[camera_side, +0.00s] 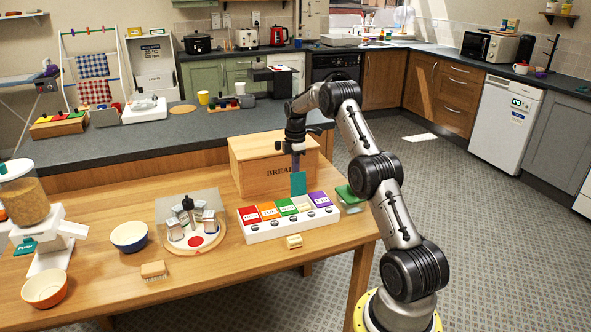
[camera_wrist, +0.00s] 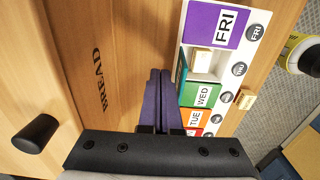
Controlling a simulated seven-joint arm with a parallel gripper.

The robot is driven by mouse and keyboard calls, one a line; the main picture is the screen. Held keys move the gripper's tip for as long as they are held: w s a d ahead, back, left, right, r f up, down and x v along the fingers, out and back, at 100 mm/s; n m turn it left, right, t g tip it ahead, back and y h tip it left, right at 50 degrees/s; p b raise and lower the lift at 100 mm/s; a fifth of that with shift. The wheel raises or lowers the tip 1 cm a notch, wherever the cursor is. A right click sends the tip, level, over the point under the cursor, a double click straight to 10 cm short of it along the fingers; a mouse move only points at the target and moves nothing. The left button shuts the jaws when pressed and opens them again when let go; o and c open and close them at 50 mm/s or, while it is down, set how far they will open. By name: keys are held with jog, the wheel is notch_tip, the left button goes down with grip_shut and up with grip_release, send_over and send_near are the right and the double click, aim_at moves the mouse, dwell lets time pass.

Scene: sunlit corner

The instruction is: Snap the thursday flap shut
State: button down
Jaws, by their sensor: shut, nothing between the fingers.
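The weekly box (camera_side: 262,233) is a white case with a row of coloured flaps. The red, orange, green WED (camera_wrist: 203,94) and purple FRI (camera_wrist: 213,25) flaps lie flat. The thursday flap (camera_side: 298,184) is teal and stands upright at the back of its compartment; in the wrist view only its thin edge (camera_wrist: 181,68) shows. That compartment is open with a cream block (camera_wrist: 202,60) inside. My gripper (camera_side: 296,166) is shut and empty, pointing down just behind the upright flap. Its purple fingers (camera_wrist: 159,75) show in the wrist view; whether they touch the flap is unclear.
The wooden bread box (camera_side: 250,165) stands close behind my gripper. A cream piece (camera_side: 294,241) lies before the weekly box. A round tray (camera_side: 194,248) with jars is to the left, a green-topped item (camera_side: 349,194) to the right.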

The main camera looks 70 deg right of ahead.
aim_at(300, 180)
dwell(0.3)
jog(key=shift+s+a+f, duration=0.1)
jog(key=shift+s+a, duration=1.25)
jog(key=shift+s+a+f, duration=0.1)
jog(key=shift+s+a, duration=0.05)
jog(key=shift+s+a+f, duration=0.25)
jog(key=shift+s+a, duration=0.25)
jog(key=shift+s+a+f, duration=0.2)
jog(key=shift+s+a, duration=0.3)
jog(key=shift+s+a+f, duration=0.1)
jog(key=shift+s+a, duration=0.05)
